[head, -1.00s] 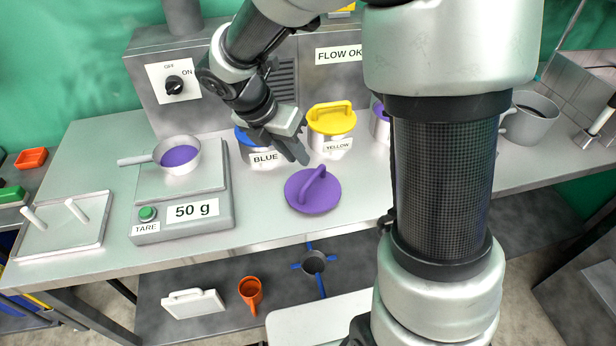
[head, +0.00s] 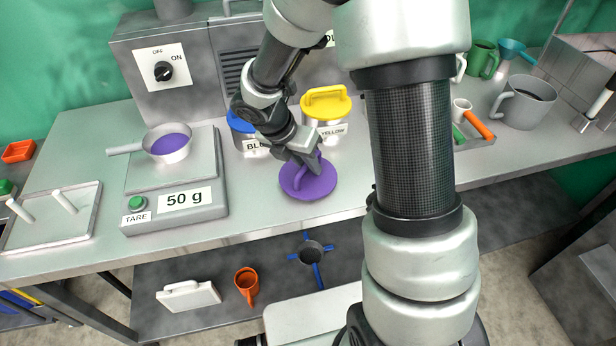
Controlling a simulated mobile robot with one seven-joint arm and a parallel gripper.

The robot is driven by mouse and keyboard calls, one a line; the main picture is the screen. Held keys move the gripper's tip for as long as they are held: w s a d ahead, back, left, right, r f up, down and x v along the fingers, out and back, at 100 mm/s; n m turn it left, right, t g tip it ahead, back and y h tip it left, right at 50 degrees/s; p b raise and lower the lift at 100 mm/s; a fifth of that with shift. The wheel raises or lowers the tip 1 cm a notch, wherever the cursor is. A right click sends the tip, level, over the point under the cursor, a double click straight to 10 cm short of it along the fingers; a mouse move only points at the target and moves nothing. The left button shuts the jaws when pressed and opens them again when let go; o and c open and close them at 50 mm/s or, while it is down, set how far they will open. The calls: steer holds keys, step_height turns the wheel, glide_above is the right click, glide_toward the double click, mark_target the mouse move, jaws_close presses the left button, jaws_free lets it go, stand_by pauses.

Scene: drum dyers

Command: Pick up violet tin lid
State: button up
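The violet tin lid (head: 296,187) is a round purple disc with an arched handle. It lies flat on the grey bench, in front of the blue and yellow tins. My gripper (head: 308,168) is at the lid's handle, over its upper part. The fingers overlap the handle in this view. I cannot tell whether they are shut on it or only around or beside it. The violet tin is hidden behind my arm.
The blue tin (head: 244,147) and the yellow-lidded tin (head: 327,105) stand close behind. A scale (head: 170,207) with a pan of violet dye (head: 168,148) is left. Grey jug (head: 524,103) and a small tray (head: 478,140) are right. Bench front is clear.

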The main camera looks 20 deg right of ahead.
jaws_close()
steer(key=shift+r, duration=0.1)
step_height(320, 180, up, 15)
steer(key=p, duration=0.7)
steer(key=shift+p, duration=0.4)
